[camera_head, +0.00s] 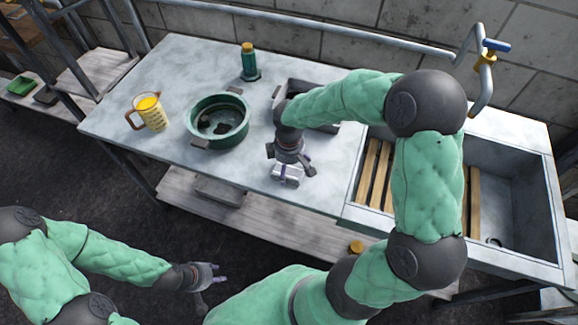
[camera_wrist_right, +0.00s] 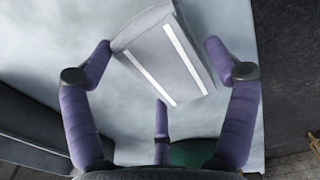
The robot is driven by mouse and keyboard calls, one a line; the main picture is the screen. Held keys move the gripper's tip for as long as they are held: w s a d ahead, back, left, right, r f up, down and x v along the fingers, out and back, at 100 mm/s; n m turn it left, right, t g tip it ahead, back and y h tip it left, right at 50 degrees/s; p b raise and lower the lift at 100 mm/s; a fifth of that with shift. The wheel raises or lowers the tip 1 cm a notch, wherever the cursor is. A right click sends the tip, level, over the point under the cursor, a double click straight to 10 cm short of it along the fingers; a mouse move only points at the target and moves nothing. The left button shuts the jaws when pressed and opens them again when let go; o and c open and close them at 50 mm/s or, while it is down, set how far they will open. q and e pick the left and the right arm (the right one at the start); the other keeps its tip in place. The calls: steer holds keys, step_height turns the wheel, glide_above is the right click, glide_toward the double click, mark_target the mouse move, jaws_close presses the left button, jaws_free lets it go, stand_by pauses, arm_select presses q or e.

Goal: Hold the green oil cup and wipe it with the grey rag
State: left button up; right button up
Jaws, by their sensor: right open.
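The grey rag (camera_head: 287,174) is a folded grey cloth with white stripes, lying on the metal tabletop near its front edge. My right gripper (camera_head: 291,167) is above it, open. In the right wrist view the rag (camera_wrist_right: 163,56) lies beyond and between the spread fingers (camera_wrist_right: 160,62), and I see no grip on it. The green oil cup (camera_head: 248,64), a green cylinder with a yellow-brass top on a small base, stands upright at the table's back. My left gripper (camera_head: 205,280) is empty, low in front of the table, with its fingers apart.
A round green basin (camera_head: 218,102) with dark contents stands left of the rag. A measuring jug (camera_head: 149,112) with yellow liquid stands further left. A dark tray (camera_head: 297,90) lies behind my right arm. A sink (camera_head: 510,205) with wooden slats and a tap is at right.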

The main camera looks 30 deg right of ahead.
mark_target(289, 168)
steer(key=shift+r+p, duration=0.3)
stand_by(0.5)
steer(key=c, duration=0.9)
steer(key=shift+c, duration=0.2)
steer(key=shift+r+p, duration=2.6)
steer(key=shift+r, duration=0.4)
